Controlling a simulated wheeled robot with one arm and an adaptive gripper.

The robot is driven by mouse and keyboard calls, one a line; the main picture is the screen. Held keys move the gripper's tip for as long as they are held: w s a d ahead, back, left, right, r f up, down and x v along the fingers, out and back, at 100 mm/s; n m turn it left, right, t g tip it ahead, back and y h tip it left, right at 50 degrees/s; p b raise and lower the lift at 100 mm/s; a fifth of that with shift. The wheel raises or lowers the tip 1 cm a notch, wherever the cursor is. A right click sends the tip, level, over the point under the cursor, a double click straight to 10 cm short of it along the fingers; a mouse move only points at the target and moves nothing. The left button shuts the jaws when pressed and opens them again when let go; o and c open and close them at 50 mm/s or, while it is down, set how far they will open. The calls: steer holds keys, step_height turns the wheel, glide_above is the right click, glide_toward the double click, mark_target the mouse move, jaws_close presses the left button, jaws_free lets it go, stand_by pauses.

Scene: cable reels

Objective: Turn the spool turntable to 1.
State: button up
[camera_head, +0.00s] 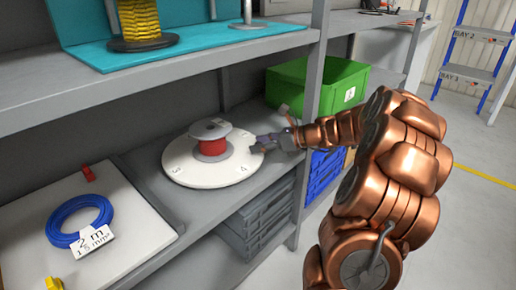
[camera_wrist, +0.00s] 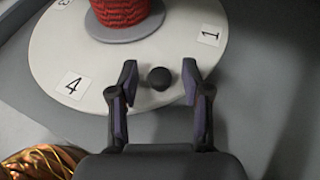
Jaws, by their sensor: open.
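The white spool turntable (camera_head: 205,173) sits on the middle shelf with a red spool (camera_head: 212,147) at its centre. In the wrist view, the turntable (camera_wrist: 120,60) shows label 1 (camera_wrist: 210,35) at the right of its rim, label 4 (camera_wrist: 72,84) at the lower left and part of 3 at the top left. A black round knob (camera_wrist: 160,78) stands near the rim edge. My gripper (camera_wrist: 160,80) is open, with one finger on each side of the knob and gaps visible. The gripper (camera_head: 262,143) is at the turntable's right side in the head view.
A green bin (camera_head: 318,83) stands behind my gripper on the shelf. A shelf upright (camera_head: 313,90) is close to my wrist. A blue cable coil (camera_head: 79,220) lies on a white board at left. Grey crates (camera_head: 257,215) are below.

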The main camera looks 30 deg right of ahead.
steer(key=shift+w+a+f, duration=0.15)
steer(key=shift+w+a, duration=0.1)
steer(key=shift+w, duration=0.05)
jaws_close()
stand_by(0.3)
stand_by(0.3)
